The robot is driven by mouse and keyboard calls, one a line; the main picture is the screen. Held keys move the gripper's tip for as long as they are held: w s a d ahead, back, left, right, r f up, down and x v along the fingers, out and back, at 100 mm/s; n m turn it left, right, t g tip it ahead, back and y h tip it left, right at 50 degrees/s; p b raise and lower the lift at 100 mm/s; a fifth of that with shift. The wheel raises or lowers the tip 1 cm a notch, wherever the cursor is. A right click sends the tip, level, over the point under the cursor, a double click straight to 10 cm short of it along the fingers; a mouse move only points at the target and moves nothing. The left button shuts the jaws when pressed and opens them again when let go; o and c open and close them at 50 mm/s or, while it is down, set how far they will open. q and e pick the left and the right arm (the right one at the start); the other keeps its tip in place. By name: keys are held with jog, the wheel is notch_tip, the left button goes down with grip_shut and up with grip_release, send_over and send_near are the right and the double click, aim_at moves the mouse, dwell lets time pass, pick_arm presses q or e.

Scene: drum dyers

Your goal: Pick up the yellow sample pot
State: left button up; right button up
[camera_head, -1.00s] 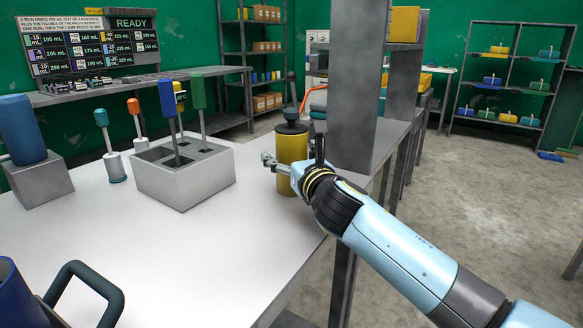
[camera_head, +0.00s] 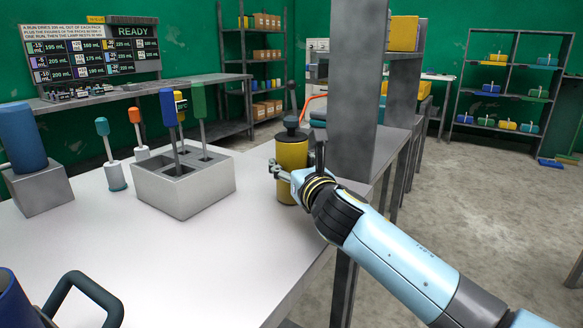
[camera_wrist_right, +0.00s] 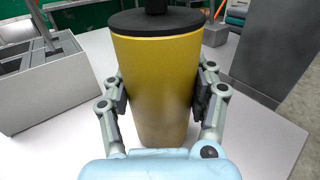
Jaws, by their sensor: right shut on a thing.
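The yellow sample pot (camera_head: 291,155) is a tall yellow cylinder with a black lid and knob. It stands upright near the right edge of the white table (camera_head: 240,245). My right gripper (camera_head: 290,177) has one finger on each side of it and is shut on it. In the right wrist view the pot (camera_wrist_right: 155,85) fills the middle, with the gripper's fingers (camera_wrist_right: 160,98) against both sides. Whether its base touches the table is hard to tell. My left gripper is not in view.
A grey block holder (camera_head: 185,195) with blue and green handled tools stands left of the pot. A grey post (camera_head: 352,100) rises close behind it on the right. The table's front middle is clear.

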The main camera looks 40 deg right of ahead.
aim_at(298, 148)
notch_tip(298, 148, up, 4)
jog(key=p, duration=0.3)
jog(key=shift+s+d+r, duration=0.1)
jog(key=shift+r, duration=0.15)
jog(key=s+d+r+p, duration=0.1)
jog(key=s+d+r, duration=0.5)
jog(key=s+d, duration=0.1)
jog(key=shift+s+d+r, duration=0.2)
jog(key=shift+s+d, duration=0.1)
jog(key=shift+s, duration=0.45)
